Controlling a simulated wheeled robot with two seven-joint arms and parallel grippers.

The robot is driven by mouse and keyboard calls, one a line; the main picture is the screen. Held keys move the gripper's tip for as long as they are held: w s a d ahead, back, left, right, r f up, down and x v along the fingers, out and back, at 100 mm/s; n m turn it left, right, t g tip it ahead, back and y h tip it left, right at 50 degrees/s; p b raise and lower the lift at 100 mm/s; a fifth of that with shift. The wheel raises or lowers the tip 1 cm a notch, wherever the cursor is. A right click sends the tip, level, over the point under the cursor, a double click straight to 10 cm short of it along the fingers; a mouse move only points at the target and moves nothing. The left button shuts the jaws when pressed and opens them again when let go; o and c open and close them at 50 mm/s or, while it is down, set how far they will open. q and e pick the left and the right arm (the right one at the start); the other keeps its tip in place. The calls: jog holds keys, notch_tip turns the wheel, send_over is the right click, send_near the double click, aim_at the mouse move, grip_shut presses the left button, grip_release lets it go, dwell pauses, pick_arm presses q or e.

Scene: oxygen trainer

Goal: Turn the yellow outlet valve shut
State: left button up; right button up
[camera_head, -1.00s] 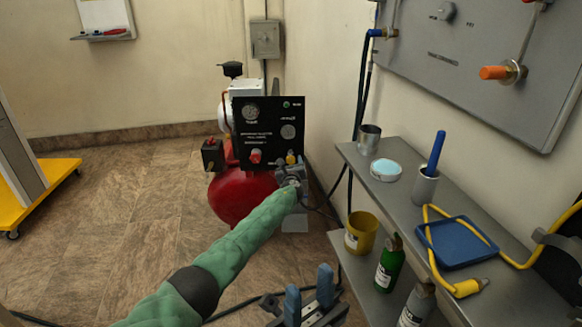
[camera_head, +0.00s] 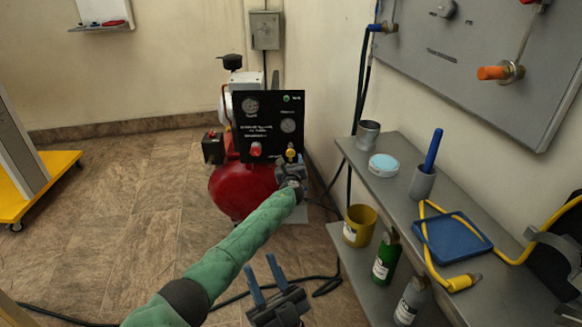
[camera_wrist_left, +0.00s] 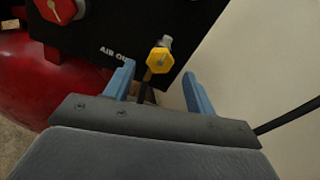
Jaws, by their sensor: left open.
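The yellow outlet valve (camera_head: 290,153) is a small knob at the lower right of the black compressor panel (camera_head: 268,118). In the left wrist view the yellow valve (camera_wrist_left: 160,60) shows beside the "AIR OU..." lettering, the rest of which is hidden. My left gripper (camera_wrist_left: 158,80) is open, with its blue fingers to either side of the valve in that view. The valve appears just beyond the fingertips; I cannot tell whether they touch it. In the head view my left gripper (camera_head: 290,163) is just below the valve. My right gripper (camera_head: 260,262) is open and empty, low in front.
A red knob (camera_head: 255,149) sits left of the valve, above the red tank (camera_head: 235,192). A grey shelf (camera_head: 400,200) on the right holds a cup, a tin and a blue tray (camera_head: 455,241). A dark hose runs on the floor. Open floor lies left.

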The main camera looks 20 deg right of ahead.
pick_arm(q)
jog(key=shift+p+v, duration=0.65)
jog(key=shift+v, duration=1.3)
pick_arm(e)
jog(key=w+a+f+g+h, duration=0.1)
jog(key=w+f+g, duration=0.1)
jog(key=f, duration=0.5)
jog(key=w+f+g, duration=0.2)
jog(key=f+g, duration=0.1)
jog(key=f, duration=0.4)
jog(key=shift+a+f+g+h, duration=0.25)
jog(key=shift+a+g+h, duration=0.05)
jog(key=shift+a+h, duration=0.1)
jog(key=shift+w, duration=0.1)
